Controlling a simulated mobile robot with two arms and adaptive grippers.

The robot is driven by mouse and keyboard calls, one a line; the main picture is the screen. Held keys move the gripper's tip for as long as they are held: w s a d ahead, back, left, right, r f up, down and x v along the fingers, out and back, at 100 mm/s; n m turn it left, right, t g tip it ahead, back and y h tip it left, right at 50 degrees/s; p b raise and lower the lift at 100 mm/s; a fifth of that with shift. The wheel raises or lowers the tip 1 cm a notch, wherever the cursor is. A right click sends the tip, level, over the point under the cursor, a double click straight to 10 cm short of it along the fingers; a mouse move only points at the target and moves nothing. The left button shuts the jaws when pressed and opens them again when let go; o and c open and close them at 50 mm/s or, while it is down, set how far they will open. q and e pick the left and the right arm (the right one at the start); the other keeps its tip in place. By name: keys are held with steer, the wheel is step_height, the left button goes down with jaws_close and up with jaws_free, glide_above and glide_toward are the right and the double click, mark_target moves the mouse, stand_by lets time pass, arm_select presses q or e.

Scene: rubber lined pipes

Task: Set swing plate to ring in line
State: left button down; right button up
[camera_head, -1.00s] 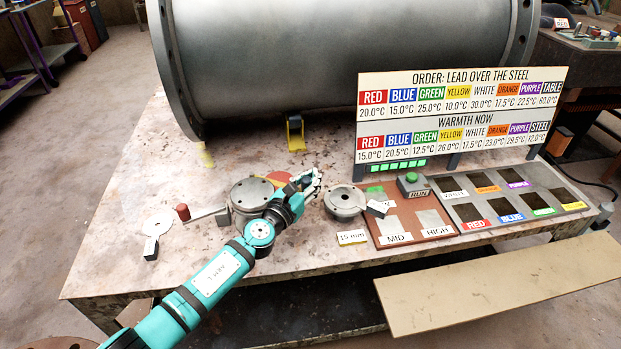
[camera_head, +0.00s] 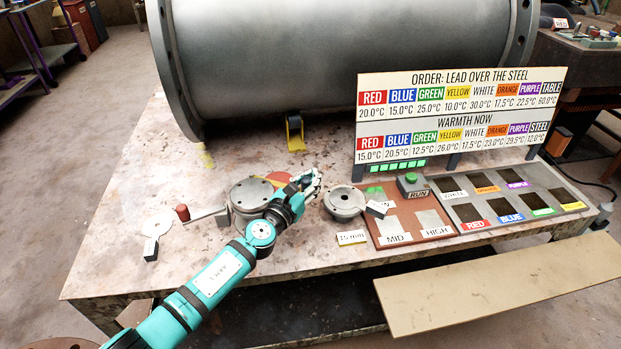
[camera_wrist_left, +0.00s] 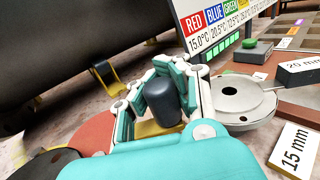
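My left gripper (camera_head: 306,183) is over the table, between a grey bolted round flange (camera_head: 250,192) and a grey ring-shaped disc (camera_head: 345,201). In the left wrist view, its fingers stand close on both sides of an upright dark knob (camera_wrist_left: 163,103) and look shut on it. A yellow piece (camera_wrist_left: 150,130) shows under the knob. A red flat round piece (camera_wrist_left: 92,135) shows beside it, partly hidden by my gripper; its edge also shows in the head view (camera_head: 278,179). I cannot tell which piece is the swing plate. My right gripper is not in view.
A 15 mm tag (camera_head: 351,238) and a brown MID/HIGH board (camera_head: 410,220) are at right. A sign (camera_head: 455,110) and large pipe (camera_head: 330,60) stand behind.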

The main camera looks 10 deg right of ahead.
arm_select(q)
steer(key=shift+w+a+r+y, duration=0.25)
steer(key=shift+w+a+y, duration=0.05)
steer(key=shift+a, duration=0.05)
steer(key=c, duration=1.2)
jaws_free()
steer(key=shift+a, duration=0.1)
steer(key=shift+o, duration=0.7)
steer(key=shift+s, duration=0.1)
steer(key=v, duration=1.2)
steer(key=shift+f, duration=0.3)
